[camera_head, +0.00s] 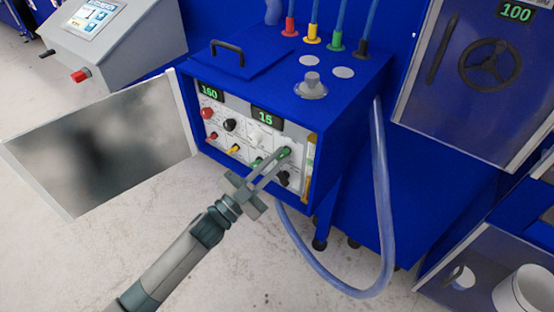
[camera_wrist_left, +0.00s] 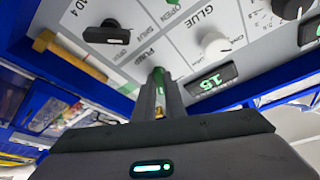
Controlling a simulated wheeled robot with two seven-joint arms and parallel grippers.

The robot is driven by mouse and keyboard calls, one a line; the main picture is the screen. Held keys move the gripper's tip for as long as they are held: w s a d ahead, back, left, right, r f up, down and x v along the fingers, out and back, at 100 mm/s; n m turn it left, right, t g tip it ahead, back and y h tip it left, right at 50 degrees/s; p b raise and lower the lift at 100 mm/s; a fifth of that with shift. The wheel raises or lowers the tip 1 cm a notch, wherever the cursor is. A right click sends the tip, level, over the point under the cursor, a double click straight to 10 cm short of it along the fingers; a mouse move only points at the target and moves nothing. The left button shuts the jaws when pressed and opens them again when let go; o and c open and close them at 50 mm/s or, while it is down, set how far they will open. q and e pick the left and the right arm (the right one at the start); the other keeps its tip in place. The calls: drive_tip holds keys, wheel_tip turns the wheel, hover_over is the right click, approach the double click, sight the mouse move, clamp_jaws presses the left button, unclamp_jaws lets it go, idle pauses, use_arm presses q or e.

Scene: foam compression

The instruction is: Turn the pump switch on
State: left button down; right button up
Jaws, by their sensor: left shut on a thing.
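The control panel (camera_head: 240,143) is on the front of a blue box, with its door swung open to the left. My left gripper (camera_head: 284,154) reaches the panel's right part from below. In the left wrist view my left gripper (camera_wrist_left: 160,88) is shut on the small green pump switch (camera_wrist_left: 158,72), next to the PUMP label. The fingers hide most of the switch, so its setting cannot be told. My right gripper is in neither view.
A white GLUE knob (camera_wrist_left: 214,46) and a black knob (camera_wrist_left: 107,34) flank the fingers. Displays read 160 (camera_head: 209,91) and 15 (camera_head: 265,117). The open door (camera_head: 105,160) stands left of the panel. A clear hose (camera_head: 381,200) hangs at the right.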

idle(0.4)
use_arm(q)
drive_tip(key=c, duration=1.8)
unclamp_jaws()
drive_tip(key=shift+a, duration=0.1)
